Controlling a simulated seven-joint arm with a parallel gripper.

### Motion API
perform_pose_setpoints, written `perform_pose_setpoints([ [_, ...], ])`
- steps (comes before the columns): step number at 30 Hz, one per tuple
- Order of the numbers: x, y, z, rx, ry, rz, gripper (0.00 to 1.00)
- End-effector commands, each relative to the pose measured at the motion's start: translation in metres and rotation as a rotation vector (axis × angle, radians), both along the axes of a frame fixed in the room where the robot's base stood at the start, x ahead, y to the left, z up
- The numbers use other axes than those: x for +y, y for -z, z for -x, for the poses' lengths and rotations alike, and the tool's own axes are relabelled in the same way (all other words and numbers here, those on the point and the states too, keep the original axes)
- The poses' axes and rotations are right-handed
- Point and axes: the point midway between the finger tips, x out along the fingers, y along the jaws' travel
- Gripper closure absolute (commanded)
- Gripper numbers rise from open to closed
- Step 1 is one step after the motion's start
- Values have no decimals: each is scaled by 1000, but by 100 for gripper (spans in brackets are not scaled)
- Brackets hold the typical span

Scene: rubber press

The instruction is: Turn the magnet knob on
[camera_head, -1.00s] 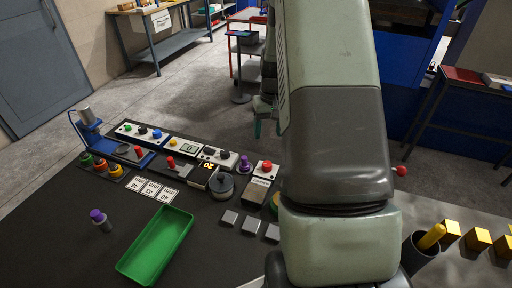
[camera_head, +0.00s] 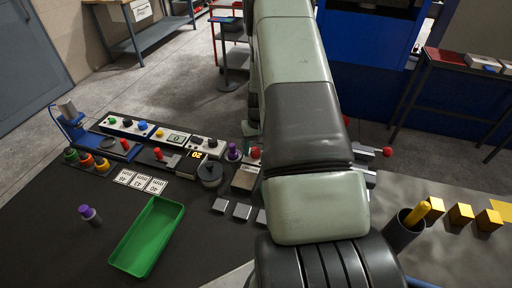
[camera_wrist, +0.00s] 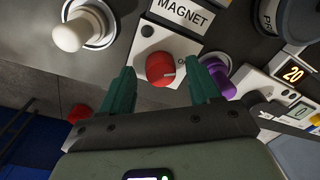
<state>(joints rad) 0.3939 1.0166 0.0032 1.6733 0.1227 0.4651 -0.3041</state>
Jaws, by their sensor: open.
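The red magnet knob (camera_wrist: 160,68) sits on a white panel labelled MAGNET, with "ON" printed beside it, in the wrist view. My gripper (camera_wrist: 160,75) is open, with one green finger on each side of the knob. A gap shows between each finger and the knob; contact is not visible. In the head view the red knob (camera_head: 255,152) is partly visible on its small box at the left edge of my arm. My gripper is mostly hidden behind my arm there.
A purple knob (camera_wrist: 220,78) stands close to the right finger. A cream round knob (camera_wrist: 72,36) is at upper left. In the head view, a green tray (camera_head: 148,238), grey blocks (camera_head: 241,211) and a dark cup (camera_head: 404,230) are on the table.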

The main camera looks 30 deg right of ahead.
Motion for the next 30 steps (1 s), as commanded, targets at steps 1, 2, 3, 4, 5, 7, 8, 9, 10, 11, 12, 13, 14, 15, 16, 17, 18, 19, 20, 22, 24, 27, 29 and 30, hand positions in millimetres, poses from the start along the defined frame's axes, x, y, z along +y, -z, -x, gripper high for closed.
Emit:
perform_pose_setpoints([
  [1,0,1,0,0,0,0,38],
  [2,0,1,0,0,0,0,38],
  [3,0,1,0,0,0,0,38],
  [4,0,1,0,0,0,0,38],
  [5,0,1,0,0,0,0,38],
  [7,0,1,0,0,0,0,38],
  [8,0,1,0,0,0,0,41],
  [9,0,1,0,0,0,0,47],
  [10,0,1,0,0,0,0,52],
  [11,0,1,0,0,0,0,56],
  [12,0,1,0,0,0,0,63],
  [13,0,1,0,0,0,0,67],
  [14,0,1,0,0,0,0,72],
  [15,0,1,0,0,0,0,78],
  [16,0,1,0,1,0,0,82],
  [17,0,1,0,1,0,0,87],
  [18,0,1,0,1,0,0,93],
  [19,0,1,0,1,0,0,94],
  [20,0,1,0,1,0,0,94],
  [22,0,1,0,1,3,0,94],
  [24,0,1,0,1,11,0,94],
  [27,0,1,0,1,36,-1,94],
  [29,1,1,0,1,59,-1,94],
  [30,1,1,1,1,78,-1,94],
])
